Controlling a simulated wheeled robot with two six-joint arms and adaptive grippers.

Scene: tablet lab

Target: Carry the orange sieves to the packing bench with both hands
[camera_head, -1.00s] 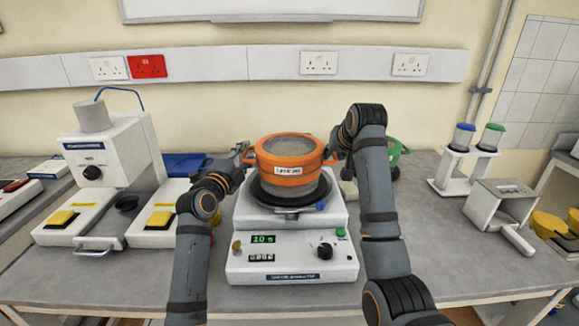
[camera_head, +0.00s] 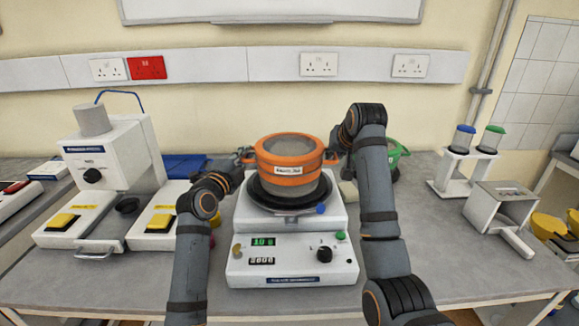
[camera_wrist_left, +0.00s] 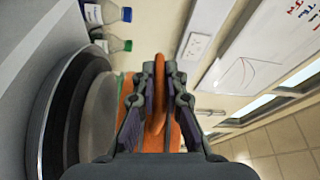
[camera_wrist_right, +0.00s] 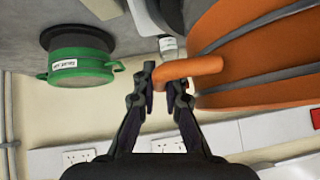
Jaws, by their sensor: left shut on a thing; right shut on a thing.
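The orange sieves (camera_head: 289,166) form a round stack with a grey mesh top and a white label. They sit over the black round plate of the white shaker (camera_head: 292,257); I cannot tell if they touch it. My left gripper (camera_head: 243,157) is shut on the left handle, which shows between its fingers in the left wrist view (camera_wrist_left: 159,95). My right gripper (camera_head: 335,157) is shut on the right handle, which also shows in the right wrist view (camera_wrist_right: 188,70). The packing bench cannot be made out.
Green sieves (camera_head: 392,156) stand behind my right arm. A white machine with yellow pads (camera_head: 108,160) stands on the left. A white stand with blue and green capped jars (camera_head: 463,165) and a grey metal box (camera_head: 500,205) are on the right.

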